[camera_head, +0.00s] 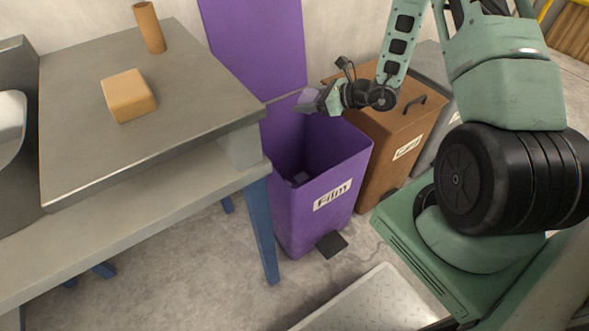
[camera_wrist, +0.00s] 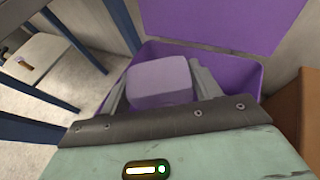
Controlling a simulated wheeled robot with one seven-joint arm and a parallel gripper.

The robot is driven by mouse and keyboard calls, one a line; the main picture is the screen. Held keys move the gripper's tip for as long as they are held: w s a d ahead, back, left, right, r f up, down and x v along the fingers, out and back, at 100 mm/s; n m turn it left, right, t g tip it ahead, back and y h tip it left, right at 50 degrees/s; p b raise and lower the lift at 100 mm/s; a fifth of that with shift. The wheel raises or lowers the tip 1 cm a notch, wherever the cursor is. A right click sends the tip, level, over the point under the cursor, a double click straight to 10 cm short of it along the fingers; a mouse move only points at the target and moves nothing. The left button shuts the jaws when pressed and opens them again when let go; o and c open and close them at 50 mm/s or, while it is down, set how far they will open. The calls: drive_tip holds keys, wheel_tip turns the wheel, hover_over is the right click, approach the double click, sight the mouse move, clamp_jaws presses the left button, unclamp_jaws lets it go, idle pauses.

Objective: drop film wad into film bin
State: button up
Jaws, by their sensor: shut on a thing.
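The film bin is a purple bin (camera_head: 318,215) labelled "Film", standing on the floor with its lid (camera_head: 257,45) raised behind it. Its rim (camera_wrist: 233,62) and lid also show in the wrist view. The film wad is a pale lilac block (camera_wrist: 160,82), held between the two fingers of my gripper (camera_wrist: 160,88). In the head view my gripper (camera_head: 310,100) is over the back part of the bin's open mouth, with the wad (camera_head: 308,99) at its tip. A small greyish piece (camera_head: 301,178) shows inside the bin.
A brown bin (camera_head: 385,150) with a handled lid stands right of the film bin. A grey-topped table (camera_head: 180,105) at left carries a tan block (camera_head: 129,95) and a brown cylinder (camera_head: 150,27). A blue table leg (camera_head: 262,230) stands close to the bin's left side.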

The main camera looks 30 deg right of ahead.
wheel_tip(320, 180, down, 5)
drive_tip(key=b, duration=0.3)
drive_tip(key=o, duration=1)
drive_tip(key=shift+d+r, duration=0.1)
drive_tip(key=p+v, duration=0.3)
drive_tip(key=v, duration=1.4)
drive_tip(key=shift+s, duration=0.15)
drive_tip(key=shift+s+d, duration=0.1)
